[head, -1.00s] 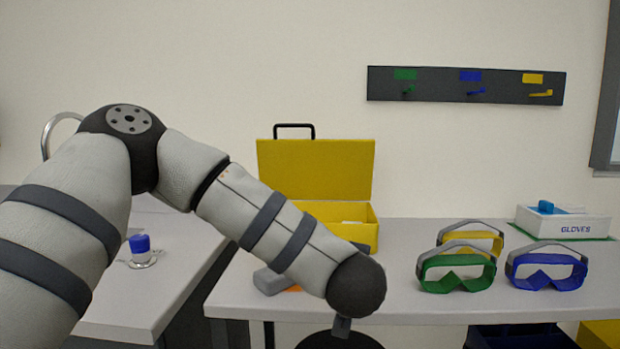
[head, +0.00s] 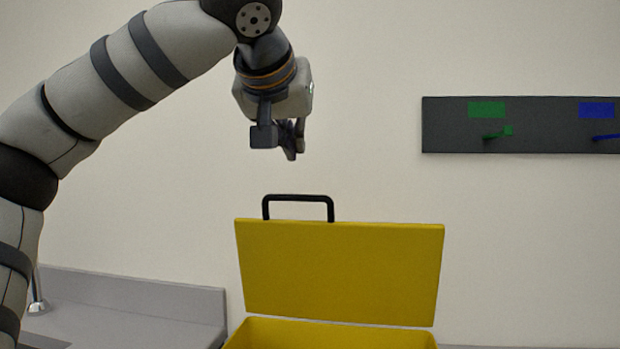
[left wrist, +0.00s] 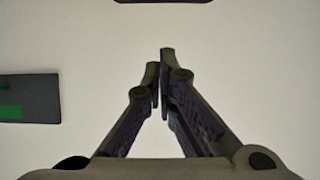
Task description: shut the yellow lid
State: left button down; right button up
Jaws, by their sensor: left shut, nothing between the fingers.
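The yellow lid (head: 340,272) stands open and upright at the back of the yellow box (head: 330,335), in the lower middle of the head view. A black handle (head: 298,197) sticks up from the lid's top edge. My left gripper (head: 291,156) is above the handle, apart from it, with its fingers pointing down. It is shut and empty. The left wrist view shows its two fingers (left wrist: 160,58) together with nothing between them. A dark strip at the top edge of that view is cut off. My right gripper is not in view.
A dark hook rail (head: 540,125) with green and blue hooks is on the wall at right; part of it (left wrist: 30,98) shows in the left wrist view. A grey counter (head: 125,310) is at lower left. The wall space around the gripper is clear.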

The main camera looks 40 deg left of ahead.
aim_at(299, 196)
pick_arm(q)
jog(key=w+f, duration=0.1)
jog(key=f, duration=0.1)
jog(key=w+a+f, duration=0.2)
jog(key=f, duration=0.1)
jog(key=shift+w+f, duration=0.25)
jog(key=shift+f, duration=0.1)
jog(key=shift+s+f, duration=0.1)
dwell(0.4)
